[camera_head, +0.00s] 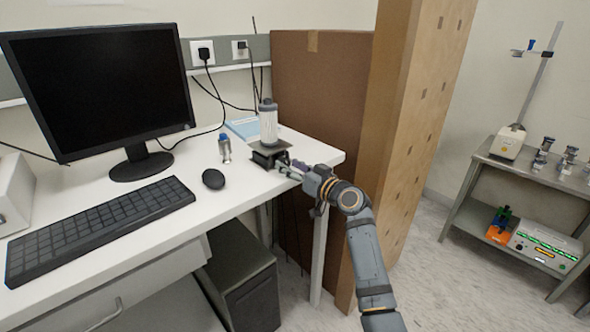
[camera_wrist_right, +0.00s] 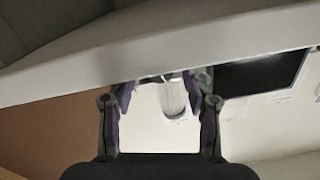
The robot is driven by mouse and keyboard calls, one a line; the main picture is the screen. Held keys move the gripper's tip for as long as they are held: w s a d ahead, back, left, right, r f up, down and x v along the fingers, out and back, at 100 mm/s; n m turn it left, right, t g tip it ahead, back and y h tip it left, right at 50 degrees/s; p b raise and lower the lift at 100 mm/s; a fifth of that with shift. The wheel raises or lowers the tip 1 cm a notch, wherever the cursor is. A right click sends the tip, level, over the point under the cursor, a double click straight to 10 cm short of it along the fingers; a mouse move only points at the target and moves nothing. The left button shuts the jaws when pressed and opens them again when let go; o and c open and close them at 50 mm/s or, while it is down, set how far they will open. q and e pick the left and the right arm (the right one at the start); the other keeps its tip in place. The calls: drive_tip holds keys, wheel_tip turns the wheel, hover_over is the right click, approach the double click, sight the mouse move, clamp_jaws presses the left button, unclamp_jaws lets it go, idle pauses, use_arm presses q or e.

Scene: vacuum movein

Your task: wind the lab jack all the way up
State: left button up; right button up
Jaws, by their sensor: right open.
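The lab jack (camera_head: 264,158) is a small dark stand near the right end of the white desk, and it looks low. A clear, grey-capped cylindrical vessel (camera_head: 268,124) stands upright on its top plate. My right gripper (camera_head: 286,168) is at the jack's right side, with its fingers pointing at it. In the right wrist view the gripper (camera_wrist_right: 160,95) is open, and the vessel (camera_wrist_right: 172,100) shows upside down between the fingers. The jack's knob cannot be made out, and I cannot tell whether a finger touches the jack. My left gripper is out of view.
A small metal bottle with a blue top (camera_head: 224,149) stands left of the jack, with the mouse (camera_head: 213,179), keyboard (camera_head: 98,224) and monitor (camera_head: 100,85) further left. A tall brown panel (camera_head: 322,110) rises behind the desk's right end. A metal cart (camera_head: 482,160) stands far right.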

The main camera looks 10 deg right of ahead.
drive_tip(key=v, duration=1.2)
drive_tip(key=shift+w, duration=0.1)
